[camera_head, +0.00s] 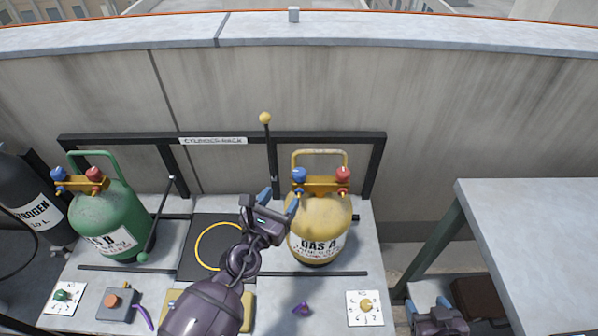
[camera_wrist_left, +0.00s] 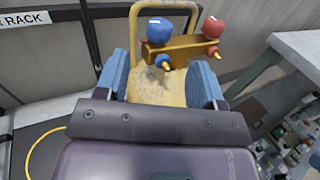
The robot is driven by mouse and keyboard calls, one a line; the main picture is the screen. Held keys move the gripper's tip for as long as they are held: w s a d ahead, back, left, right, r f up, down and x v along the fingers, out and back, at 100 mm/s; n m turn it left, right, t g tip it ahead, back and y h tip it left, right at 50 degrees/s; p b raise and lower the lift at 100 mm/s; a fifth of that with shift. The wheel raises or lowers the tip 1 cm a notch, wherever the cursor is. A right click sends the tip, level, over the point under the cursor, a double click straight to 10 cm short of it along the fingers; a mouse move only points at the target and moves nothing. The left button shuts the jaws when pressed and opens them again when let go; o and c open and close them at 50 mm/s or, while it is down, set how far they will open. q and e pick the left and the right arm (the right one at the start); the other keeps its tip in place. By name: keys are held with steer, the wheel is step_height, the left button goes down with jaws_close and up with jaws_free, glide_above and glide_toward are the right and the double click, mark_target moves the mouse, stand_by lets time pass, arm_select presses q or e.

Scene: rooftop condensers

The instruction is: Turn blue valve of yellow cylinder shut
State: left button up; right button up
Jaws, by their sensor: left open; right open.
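The yellow cylinder (camera_head: 319,228), labelled GAS A, stands upright in the rack, with a brass manifold on top. Its blue valve (camera_head: 299,174) is on the left of the manifold and its red valve (camera_head: 343,174) on the right. In the left wrist view the blue valve (camera_wrist_left: 160,29) shows ahead between the fingertips, apart from them. My left gripper (camera_head: 279,202) is open and empty, just left of the yellow cylinder and below the blue valve. Its blue fingers (camera_wrist_left: 160,78) frame the cylinder's top. My right gripper (camera_head: 438,318) is at the bottom right edge, low by the table.
A green cylinder (camera_head: 108,222) with its own blue and red valves stands at left, beside a dark nitrogen cylinder (camera_head: 33,205). A rod with a yellow ball (camera_head: 265,118) rises behind my left gripper. A grey table (camera_head: 535,230) stands at right.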

mark_target(296, 177)
arm_select(q)
steer(key=b+x, duration=0.1)
steer(key=x, duration=0.9)
steer(key=shift+w+d, duration=0.1)
steer(key=c, duration=0.9)
steer(key=shift+c, duration=0.2)
